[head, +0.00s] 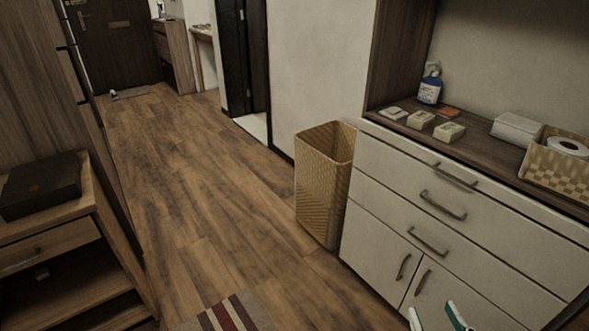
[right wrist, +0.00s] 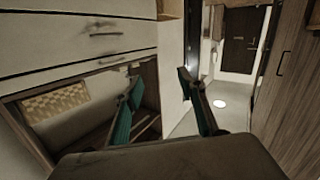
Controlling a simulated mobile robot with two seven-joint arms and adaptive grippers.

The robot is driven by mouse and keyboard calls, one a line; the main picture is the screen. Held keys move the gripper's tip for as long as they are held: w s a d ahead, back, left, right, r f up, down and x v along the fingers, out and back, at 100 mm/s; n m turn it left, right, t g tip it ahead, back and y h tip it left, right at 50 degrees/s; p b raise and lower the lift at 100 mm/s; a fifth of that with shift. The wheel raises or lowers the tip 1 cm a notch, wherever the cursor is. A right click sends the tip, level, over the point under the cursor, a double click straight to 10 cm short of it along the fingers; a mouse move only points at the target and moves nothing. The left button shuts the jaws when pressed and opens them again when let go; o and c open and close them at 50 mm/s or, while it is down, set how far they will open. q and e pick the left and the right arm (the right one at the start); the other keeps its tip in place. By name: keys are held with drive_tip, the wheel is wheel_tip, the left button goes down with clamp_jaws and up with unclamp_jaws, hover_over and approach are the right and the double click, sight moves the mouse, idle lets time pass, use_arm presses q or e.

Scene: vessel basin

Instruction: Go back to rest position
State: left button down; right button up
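My right gripper (head: 437,318) shows only its two fingertips at the bottom right of the head view, in front of the white cabinet's (head: 385,255) lower doors. In the right wrist view the right gripper's (right wrist: 160,85) dark and teal fingers stand apart with nothing visible between them. It is open and empty. My left gripper is not in the head view.
A tall woven basket (head: 322,195) stands on the floor at the cabinet's left end. A blue-white bottle (head: 430,88) and small boxes are on the cabinet top. A dark box (head: 40,186) sits on a wooden unit at left. The wooden floor (head: 190,175) between is clear.

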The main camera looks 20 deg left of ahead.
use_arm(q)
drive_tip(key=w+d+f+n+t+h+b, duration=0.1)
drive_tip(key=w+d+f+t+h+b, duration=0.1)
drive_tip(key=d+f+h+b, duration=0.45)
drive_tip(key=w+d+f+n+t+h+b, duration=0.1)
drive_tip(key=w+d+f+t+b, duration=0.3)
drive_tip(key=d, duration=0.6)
use_arm(e)
drive_tip(key=s+d+f+g+h+p, duration=0.1)
drive_tip(key=s+f+g, duration=0.25)
drive_tip(key=f, duration=1.05)
drive_tip(key=s+d+f+g+h+p, duration=0.15)
drive_tip(key=s+f, duration=0.35)
drive_tip(key=f, duration=0.9)
use_arm(q)
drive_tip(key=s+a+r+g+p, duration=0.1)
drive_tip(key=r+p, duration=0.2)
drive_tip(key=p, duration=0.4)
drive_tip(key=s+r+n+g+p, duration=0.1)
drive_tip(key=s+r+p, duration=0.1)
drive_tip(key=p, duration=0.5)
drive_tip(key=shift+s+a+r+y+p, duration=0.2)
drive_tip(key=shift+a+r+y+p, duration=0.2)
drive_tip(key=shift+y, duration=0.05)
use_arm(e)
wheel_tip(320, 180, up, 6)
drive_tip(key=s+d, duration=0.1)
drive_tip(key=d, duration=0.1)
drive_tip(key=shift+s+d+m, duration=0.2)
drive_tip(key=shift+m, duration=0.1)
